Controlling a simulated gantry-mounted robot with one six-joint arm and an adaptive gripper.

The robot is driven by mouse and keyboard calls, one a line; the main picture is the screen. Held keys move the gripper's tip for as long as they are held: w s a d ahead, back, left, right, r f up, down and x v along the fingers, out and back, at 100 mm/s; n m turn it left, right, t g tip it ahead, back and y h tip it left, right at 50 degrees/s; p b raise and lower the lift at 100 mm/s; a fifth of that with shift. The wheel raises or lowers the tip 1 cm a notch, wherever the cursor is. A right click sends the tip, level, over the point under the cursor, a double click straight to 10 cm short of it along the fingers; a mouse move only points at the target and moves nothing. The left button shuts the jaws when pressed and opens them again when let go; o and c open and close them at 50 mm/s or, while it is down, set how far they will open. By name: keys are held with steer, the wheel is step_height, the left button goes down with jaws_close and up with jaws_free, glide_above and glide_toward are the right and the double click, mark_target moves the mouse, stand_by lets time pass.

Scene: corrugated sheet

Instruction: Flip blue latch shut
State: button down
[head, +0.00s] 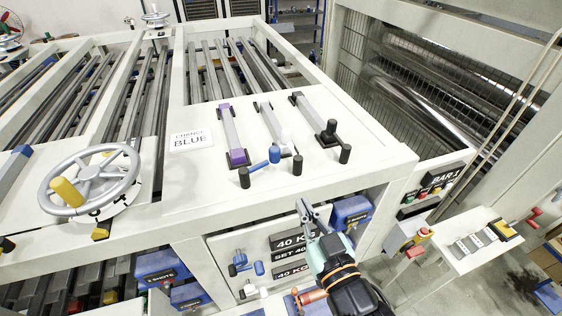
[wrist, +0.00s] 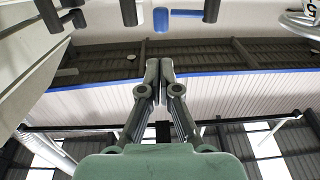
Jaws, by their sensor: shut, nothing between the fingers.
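A blue latch handle (head: 262,161) with an upright blue knob lies at the front edge of the white machine top, near the purple-ended bar. Blue parts also show at the top of the wrist view (wrist: 160,19). Another small blue lever (head: 240,265) sits on the lower front panel; I cannot tell which one the task means. My gripper (head: 305,208) is shut and empty, in front of the machine and below the top's front edge. In the wrist view its fingertips (wrist: 165,66) are together, pointing up, apart from the blue parts.
Black knobs (head: 345,153) stand along the same edge. Blue boxes (head: 352,211) and 40 KG labels (head: 293,240) lie close around my gripper. A button panel (head: 433,187) is at right.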

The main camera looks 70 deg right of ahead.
steer(key=b, duration=1.1)
glide_toward(277, 157)
steer(key=x, duration=0.6)
steer(key=shift+w+d, duration=0.4)
steer(key=shift+d, duration=0.05)
